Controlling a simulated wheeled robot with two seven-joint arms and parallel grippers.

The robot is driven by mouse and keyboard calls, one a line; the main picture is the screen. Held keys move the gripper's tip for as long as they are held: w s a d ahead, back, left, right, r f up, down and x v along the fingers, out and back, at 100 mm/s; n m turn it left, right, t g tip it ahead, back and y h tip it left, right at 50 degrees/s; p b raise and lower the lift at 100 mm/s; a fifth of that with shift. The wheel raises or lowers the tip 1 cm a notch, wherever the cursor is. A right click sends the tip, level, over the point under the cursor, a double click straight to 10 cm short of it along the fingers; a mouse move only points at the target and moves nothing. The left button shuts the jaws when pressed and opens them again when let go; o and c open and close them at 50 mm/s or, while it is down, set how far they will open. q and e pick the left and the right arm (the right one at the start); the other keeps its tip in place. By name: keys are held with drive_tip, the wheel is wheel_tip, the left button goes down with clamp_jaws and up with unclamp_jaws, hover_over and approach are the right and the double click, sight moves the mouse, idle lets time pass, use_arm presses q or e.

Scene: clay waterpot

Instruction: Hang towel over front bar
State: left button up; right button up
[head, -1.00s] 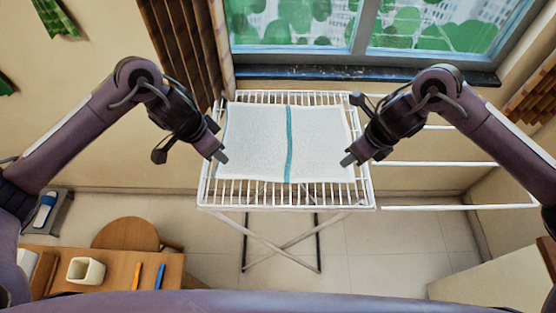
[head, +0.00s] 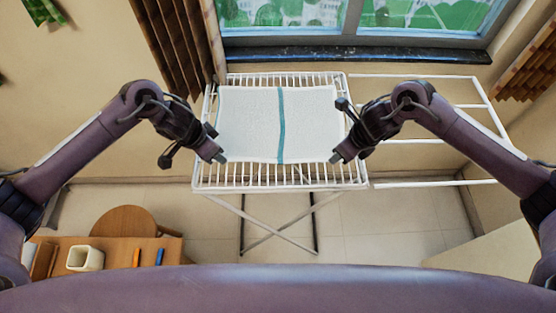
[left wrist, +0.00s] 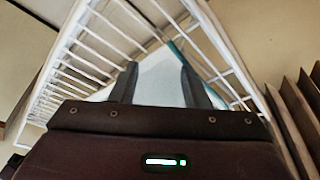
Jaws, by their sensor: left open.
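The white towel (head: 250,125) with a teal stripe lies flat on top of the white drying rack (head: 215,180). The rack's front bar (head: 285,188) runs just in front of the towel's near edge. My left gripper (head: 219,158) is open at the towel's near left corner. In the left wrist view the left fingers (left wrist: 159,85) stand apart with the pale towel (left wrist: 160,75) showing between and beyond them; contact cannot be told. My right gripper (head: 338,158) is at the near right corner; its jaw opening is too small to tell.
A rack wing (head: 430,183) of white bars extends to the right. The window sill (head: 350,55) is behind the rack. Curtains (head: 170,45) hang behind at the left.

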use_arm(q)
drive_tip(key=shift+f, duration=0.2)
use_arm(e)
drive_tip(key=shift+f, duration=0.2)
use_arm(q)
drive_tip(key=shift+f, duration=0.1)
drive_tip(key=shift+c, duration=0.5)
use_arm(e)
drive_tip(key=shift+c, duration=0.5)
use_arm(q)
clamp_jaws()
use_arm(e)
drive_tip(key=shift+f, duration=0.1)
clamp_jaws()
drive_tip(key=shift+s, duration=0.1)
